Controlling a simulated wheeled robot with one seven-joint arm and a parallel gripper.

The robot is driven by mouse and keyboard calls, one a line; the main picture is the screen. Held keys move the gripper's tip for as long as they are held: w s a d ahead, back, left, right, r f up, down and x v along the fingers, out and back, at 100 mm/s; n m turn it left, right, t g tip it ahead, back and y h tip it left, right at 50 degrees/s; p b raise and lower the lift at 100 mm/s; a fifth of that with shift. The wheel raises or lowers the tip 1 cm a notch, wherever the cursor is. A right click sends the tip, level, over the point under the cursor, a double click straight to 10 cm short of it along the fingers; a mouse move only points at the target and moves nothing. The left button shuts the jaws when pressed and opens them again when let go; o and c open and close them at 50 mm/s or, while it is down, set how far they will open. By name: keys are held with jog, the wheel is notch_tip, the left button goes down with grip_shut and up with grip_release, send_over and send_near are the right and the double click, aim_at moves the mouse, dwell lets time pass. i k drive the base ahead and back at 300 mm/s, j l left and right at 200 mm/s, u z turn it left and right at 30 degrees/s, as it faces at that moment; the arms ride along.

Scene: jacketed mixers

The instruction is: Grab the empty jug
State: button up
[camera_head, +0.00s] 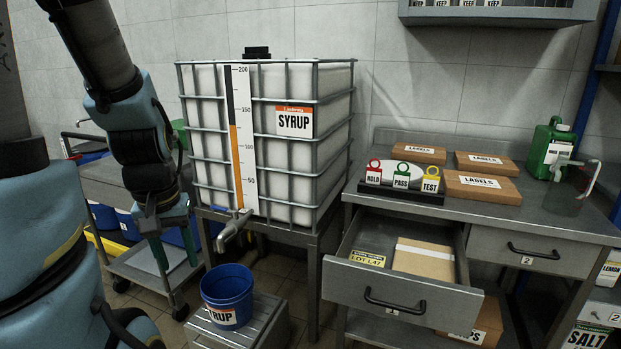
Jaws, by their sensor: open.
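The syrup tank (337,130) stands between my gripper and the worktable (440,213). A blue bucket (227,290) sits on a low step below its tap. An open drawer (400,285) juts out in front. Label boxes (482,188) and a tag stand (400,190) occupy the tabletop.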

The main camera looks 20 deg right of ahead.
aim_at(573, 176)
jog(key=k+l+u, duration=0.2)
jog(key=l, duration=0.4)
jog(key=k+l+u, duration=0.25)
jog(key=l, duration=0.35)
jog(key=k+l+u, duration=0.2)
jog(key=k+l, duration=0.25)
jog(key=k+l+u, duration=0.2)
jog(key=k+l, duration=0.2)
jog(key=l, duration=0.1)
